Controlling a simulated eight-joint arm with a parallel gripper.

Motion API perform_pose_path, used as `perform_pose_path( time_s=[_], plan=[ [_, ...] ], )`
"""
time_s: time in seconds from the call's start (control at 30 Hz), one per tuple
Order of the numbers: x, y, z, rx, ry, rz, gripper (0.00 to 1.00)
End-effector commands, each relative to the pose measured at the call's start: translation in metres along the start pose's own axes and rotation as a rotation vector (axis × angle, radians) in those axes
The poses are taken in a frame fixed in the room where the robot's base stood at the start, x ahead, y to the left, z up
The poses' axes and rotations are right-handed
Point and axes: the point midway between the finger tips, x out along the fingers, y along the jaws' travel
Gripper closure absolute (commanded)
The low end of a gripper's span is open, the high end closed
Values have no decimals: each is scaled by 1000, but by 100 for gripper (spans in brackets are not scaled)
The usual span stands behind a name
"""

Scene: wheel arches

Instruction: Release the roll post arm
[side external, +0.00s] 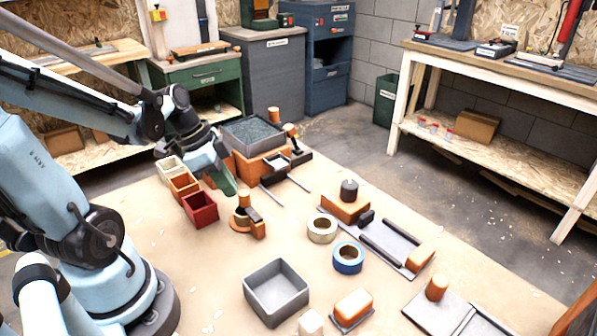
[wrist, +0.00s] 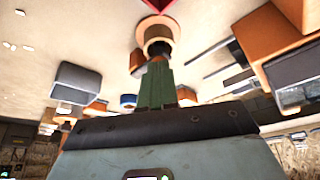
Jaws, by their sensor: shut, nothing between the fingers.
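My gripper (side external: 230,186) has green fingers, shut and empty, pointing down over the table. In the wrist view the shut fingers (wrist: 157,68) point towards an orange post on a round base (wrist: 156,32). In the side view this orange post with a side block (side external: 255,222) stands just to the right of and below the fingertips; no contact is clear. Another fixture with dark bars and orange pieces (side external: 291,157) is to the right of the gripper. No label shows which piece is the roll post arm.
A red bin (side external: 200,210) and an orange bin (side external: 183,187) stand close left of the gripper. A grey tub on an orange block (side external: 262,165) is behind it. Tape rolls, a grey open box (side external: 276,292) and an orange-topped plate fixture (side external: 390,245) occupy the front and right.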

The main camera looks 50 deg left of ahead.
Motion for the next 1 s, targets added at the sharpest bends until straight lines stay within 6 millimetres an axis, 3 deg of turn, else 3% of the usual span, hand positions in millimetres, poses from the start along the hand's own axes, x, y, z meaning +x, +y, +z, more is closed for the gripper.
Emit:
perform_pose_path(
  time_s=[0.27, 0.67, 1.0],
  plan=[
    [3, -10, -8, 142, 1, 57, 100],
    [12, -25, -29, 495, 0, 196, 100],
    [20, -30, -50, 538, -1, 213, 100]
  ],
)
